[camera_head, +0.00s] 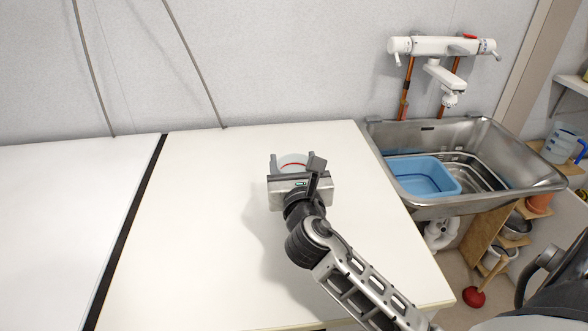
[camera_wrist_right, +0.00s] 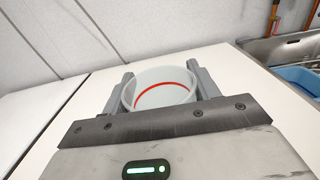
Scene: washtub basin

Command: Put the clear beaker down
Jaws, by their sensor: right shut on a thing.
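The clear beaker (camera_head: 292,161) is a pale see-through cup with a red line, seen over the white table near its back. In the right wrist view the beaker (camera_wrist_right: 160,88) stands between the two fingers, its round rim showing. My right gripper (camera_head: 291,160) is shut on it, one finger on each side; it also shows in the right wrist view (camera_wrist_right: 160,82). The gripper body hides the beaker's lower part, so I cannot tell whether its base touches the table. My left gripper is not in view.
The white table (camera_head: 195,220) is bare around the beaker. A steel sink (camera_head: 480,135) with a blue basin (camera_head: 422,177) adjoins its right side, under a white tap (camera_head: 442,47). A grey wall (camera_head: 270,60) stands behind. Shelves with pots (camera_head: 515,225) are at the right.

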